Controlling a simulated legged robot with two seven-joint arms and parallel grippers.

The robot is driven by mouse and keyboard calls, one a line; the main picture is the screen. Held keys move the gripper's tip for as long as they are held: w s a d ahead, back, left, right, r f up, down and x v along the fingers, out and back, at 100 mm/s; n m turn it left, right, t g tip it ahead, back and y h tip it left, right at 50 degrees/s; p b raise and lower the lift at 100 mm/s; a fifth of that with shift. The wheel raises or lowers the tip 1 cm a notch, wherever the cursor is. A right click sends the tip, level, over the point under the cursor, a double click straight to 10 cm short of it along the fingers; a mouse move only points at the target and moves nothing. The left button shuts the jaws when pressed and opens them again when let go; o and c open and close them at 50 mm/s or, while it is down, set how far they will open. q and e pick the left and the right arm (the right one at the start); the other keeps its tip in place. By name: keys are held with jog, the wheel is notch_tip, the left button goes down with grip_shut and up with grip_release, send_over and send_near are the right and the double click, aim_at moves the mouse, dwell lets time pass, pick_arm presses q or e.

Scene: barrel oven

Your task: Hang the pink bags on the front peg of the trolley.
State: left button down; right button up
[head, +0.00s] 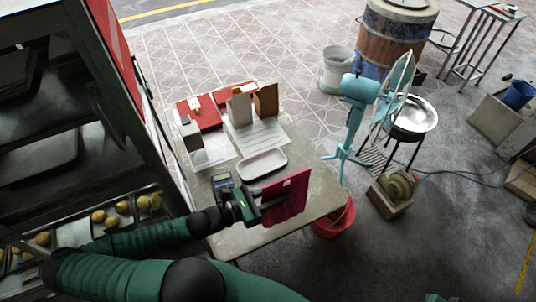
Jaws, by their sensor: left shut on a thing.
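A flat pink bag (288,197) hangs at the right end of the table in the head view. My left gripper (266,201) is shut on the bag's left side and holds it over the table's front right part. The tall dark shelved rack (100,75) on the left looks like the trolley, but I cannot be sure. I cannot make out a front peg on it. No second pink bag can be told for certain.
A turquoise fan (358,88) stands further right. Buns (98,216) lie on the rack's lower trays.

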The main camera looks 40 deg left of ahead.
pick_arm(q)
jog(key=w+a+f+p, duration=0.1)
jog(key=w+a+f, duration=0.4)
jog(key=w+a, duration=0.3)
jog(key=shift+w, duration=1.25)
pick_arm(e)
jog(key=shift+s+a+r, duration=0.3)
jog(key=shift+r, duration=0.15)
pick_arm(q)
jog(key=c, duration=1.2)
grip_release()
jog(key=shift+a, duration=0.2)
jog(key=shift+o, duration=0.6)
jog(key=shift+d, duration=0.1)
pick_arm(e)
jog(key=shift+a, duration=0.1)
pick_arm(q)
jog(key=shift+s, duration=0.1)
jog(key=b+v, duration=0.1)
jog(key=v, duration=1)
jog(key=shift+s, duration=0.4)
pick_arm(e)
jog(key=shift+x, duration=0.9)
